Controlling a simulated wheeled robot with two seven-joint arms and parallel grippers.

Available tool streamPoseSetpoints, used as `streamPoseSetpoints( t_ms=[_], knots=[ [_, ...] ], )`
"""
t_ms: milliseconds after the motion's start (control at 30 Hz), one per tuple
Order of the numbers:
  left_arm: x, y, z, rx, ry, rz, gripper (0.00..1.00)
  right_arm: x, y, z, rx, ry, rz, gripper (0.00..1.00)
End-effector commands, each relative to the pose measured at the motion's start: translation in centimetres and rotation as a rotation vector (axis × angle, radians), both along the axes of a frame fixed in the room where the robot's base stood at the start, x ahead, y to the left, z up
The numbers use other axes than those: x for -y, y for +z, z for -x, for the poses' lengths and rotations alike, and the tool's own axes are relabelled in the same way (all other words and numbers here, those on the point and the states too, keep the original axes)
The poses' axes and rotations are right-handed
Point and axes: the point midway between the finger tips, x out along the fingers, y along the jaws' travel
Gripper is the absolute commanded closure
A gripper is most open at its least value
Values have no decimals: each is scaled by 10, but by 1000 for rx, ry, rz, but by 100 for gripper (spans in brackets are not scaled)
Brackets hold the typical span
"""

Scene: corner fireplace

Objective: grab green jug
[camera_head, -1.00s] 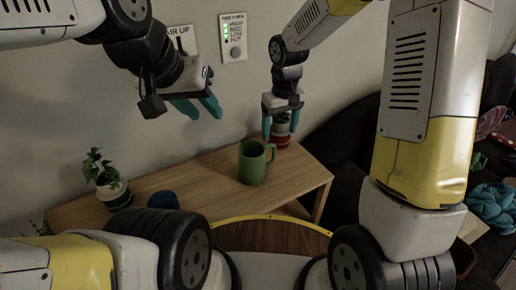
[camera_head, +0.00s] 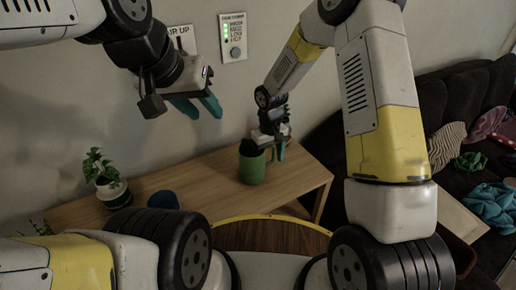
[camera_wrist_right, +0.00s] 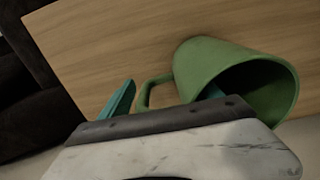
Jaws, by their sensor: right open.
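The green jug (camera_head: 252,168) stands upright on the wooden table, and its handle (camera_wrist_right: 146,92) shows in the right wrist view. My right gripper (camera_head: 267,152) is open over the jug's handle side. In the right wrist view, one teal finger (camera_wrist_right: 119,99) is outside, beyond the handle. The other finger is partly hidden and its tip shows inside the jug's mouth, so the wall and handle lie between the fingers. My left gripper (camera_head: 199,107) is open and empty in the air near the wall, away from the jug.
The wooden table (camera_head: 220,170) also holds a potted plant (camera_head: 107,180) at the left and a dark blue cup (camera_head: 163,200). Another plant pot stands behind my right gripper, mostly hidden. A dark sofa (camera_head: 440,100) with clothes is at the right. The table between cup and jug is clear.

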Motion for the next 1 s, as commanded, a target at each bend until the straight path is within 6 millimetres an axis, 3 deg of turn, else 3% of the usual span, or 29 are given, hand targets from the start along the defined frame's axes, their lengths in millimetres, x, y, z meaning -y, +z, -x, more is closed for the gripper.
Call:
streamPoseSetpoints(
  t_ms=[233,600,1000],
  knots=[
    [0,0,0,0,0,0,64,0,-2,0,0,0,0,29],
    [0,0,0,0,0,0,64,0,-2,0,0,-1,0,100],
    [0,0,0,0,0,0,64,0,0,0,2,-1,-1,100]
  ],
)
